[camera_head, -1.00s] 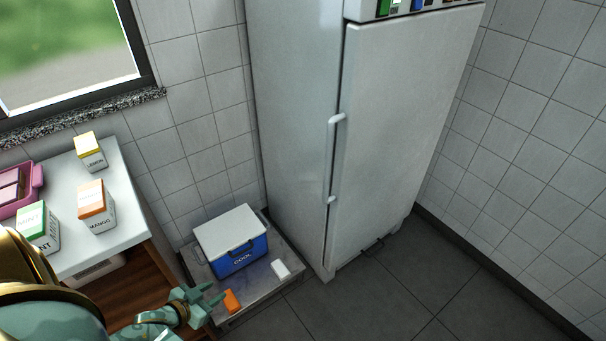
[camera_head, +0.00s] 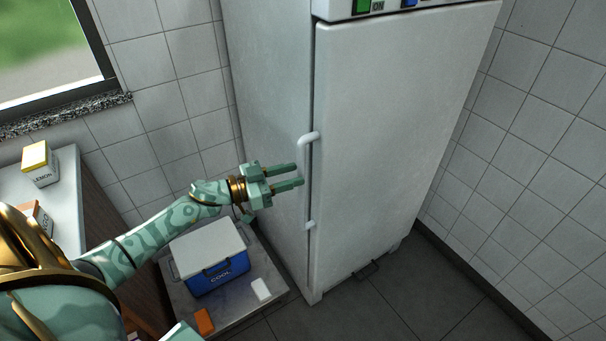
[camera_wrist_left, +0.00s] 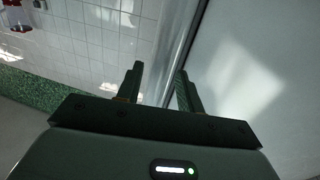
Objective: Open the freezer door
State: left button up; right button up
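The white upright freezer (camera_head: 385,130) stands in the middle, its door shut. Its long vertical handle (camera_head: 306,180) is on the left edge of the door. My left gripper (camera_head: 299,175) is open and points right, its fingertips close to the handle; I cannot tell whether they touch it. The pale door surface (camera_wrist_left: 265,85) fills the right of that view, and a bright vertical bar, seemingly the handle (camera_wrist_left: 178,50), runs just beyond the fingertips.
A blue and white cooler box (camera_head: 212,262) sits on a low grey platform (camera_head: 240,315) left of the freezer, with a white block (camera_head: 261,289) and an orange block (camera_head: 204,320). A counter (camera_head: 62,190) with cartons is at left. The floor before the freezer is clear.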

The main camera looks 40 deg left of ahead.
aim_at(301, 172)
pick_arm(q)
jog(key=shift+x, duration=1.7)
pick_arm(e)
jog(key=shift+f, duration=0.35)
